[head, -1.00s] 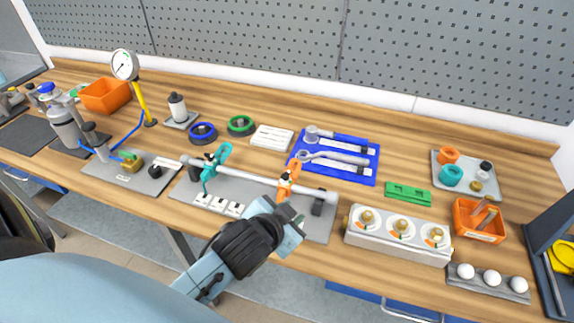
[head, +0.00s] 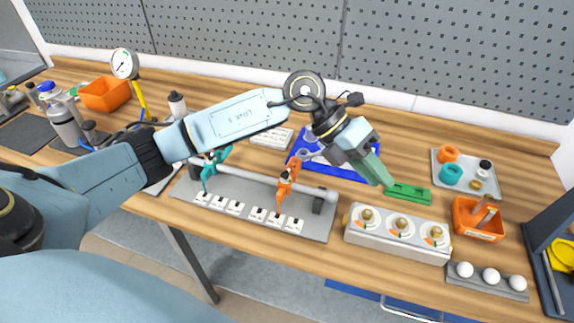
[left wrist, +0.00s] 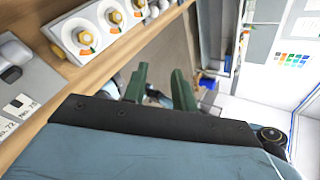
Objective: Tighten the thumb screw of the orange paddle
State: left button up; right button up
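The orange paddle (head: 285,188) sits on a grey horizontal shaft (head: 240,177) over a grey base plate (head: 319,228). It stands tilted, its upper end leaning right. Its thumb screw is too small to make out. A teal paddle (head: 210,172) sits further left on the same shaft, partly behind my arm. My left gripper (head: 379,172), with green fingers, is right of and above the orange paddle, apart from it. In the left wrist view its fingers (left wrist: 159,88) are spread with nothing between them. My right gripper is not in view.
A white box with several dials (head: 398,233) stands right of the base plate. A green block (head: 408,193) lies behind it. An orange bin (head: 479,219) and a grey tray (head: 465,172) stand further right. A blue mat with tools (head: 345,171) is partly hidden by my arm.

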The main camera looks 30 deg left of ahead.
pick_arm(q)
jog(key=w+a+f+y, duration=0.1)
jog(key=w+a+y, duration=0.2)
jog(key=a+y, duration=0.55)
jog(key=r+n+y, duration=0.2)
send_over(286, 174)
jog(key=f, duration=0.4)
jog(key=f+p, duration=0.1)
jog(key=f, duration=0.8)
jog(key=shift+w+f, duration=0.1)
jog(key=shift+w, duration=0.2)
grip_shut()
